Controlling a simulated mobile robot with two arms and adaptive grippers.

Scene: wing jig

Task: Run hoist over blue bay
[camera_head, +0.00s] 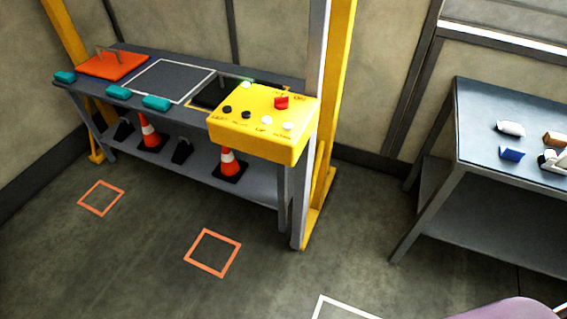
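A yellow control box (262,122) is at the front right end of a grey bench, beside a grey post. It has a red control (281,102) and several black and white buttons; its labels are too small to read. Yellow uprights (331,110) stand at both ends of the bench, but no hoist or hook shows. On the bench are an orange plate with a handle (112,66), a white-outlined empty bay (172,80) and a dark plate (212,92), partly behind the box. No bay clearly marked blue shows. Neither gripper is in view.
Teal blocks (118,92) sit along the bench's front edge. Traffic cones (150,133) stand on the lower shelf. Orange squares (212,252) mark the clear floor in front. A second table (510,105) with small items stands right. A pale purple shape (505,309) shows at the bottom right.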

